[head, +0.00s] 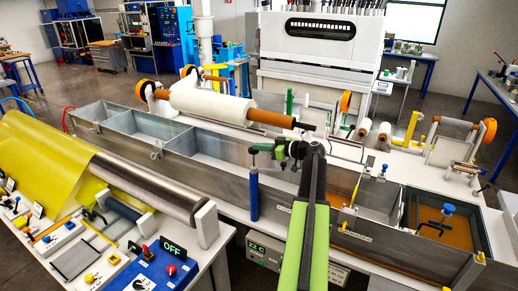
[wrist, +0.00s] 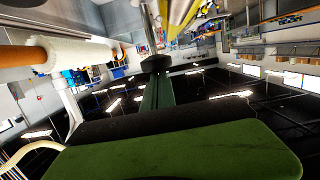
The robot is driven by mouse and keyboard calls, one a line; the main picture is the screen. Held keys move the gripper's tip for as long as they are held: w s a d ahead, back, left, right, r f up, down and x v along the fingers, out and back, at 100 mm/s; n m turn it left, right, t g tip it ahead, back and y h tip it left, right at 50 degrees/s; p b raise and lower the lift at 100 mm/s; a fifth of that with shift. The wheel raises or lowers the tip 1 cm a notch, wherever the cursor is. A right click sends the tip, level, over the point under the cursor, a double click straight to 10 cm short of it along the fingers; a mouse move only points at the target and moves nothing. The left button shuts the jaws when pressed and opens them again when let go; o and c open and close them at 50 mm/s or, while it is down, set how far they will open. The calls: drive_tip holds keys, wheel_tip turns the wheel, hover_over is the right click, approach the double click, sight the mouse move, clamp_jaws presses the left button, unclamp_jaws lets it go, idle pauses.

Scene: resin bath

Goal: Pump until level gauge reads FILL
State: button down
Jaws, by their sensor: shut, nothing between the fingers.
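My gripper (head: 268,149) is at the end of my green arm, shut and empty, above the front wall of the long metal bath (head: 212,170). An upright blue cylinder (head: 254,196) stands just below it at the bath's front; I cannot tell whether they touch, or whether this is the pump handle. At the right, a tank section (head: 437,190) holds brown liquid, with a blue knob (head: 448,208) on a dark bracket over it. A thin yellow upright strip (head: 355,192) is by the bath wall; no readable level gauge or FILL mark shows.
A white roll (head: 212,104) on an orange core lies behind the bath. At front left, a bench carries a yellow sheet (head: 45,150), a steel roller (head: 150,188) and a blue panel with an OFF sign (head: 173,247). A display (head: 257,247) reads 22 C.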

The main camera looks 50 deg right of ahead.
sight(254, 158)
wheel_tip(254, 158, down, 6)
drive_tip(key=b, duration=0.5)
drive_tip(key=shift+s+a+r, duration=0.1)
drive_tip(key=shift+r, duration=0.1)
wheel_tip(254, 158, up, 5)
drive_tip(key=p, duration=0.5)
drive_tip(key=v, duration=1)
drive_tip(key=shift+f+p, duration=0.35)
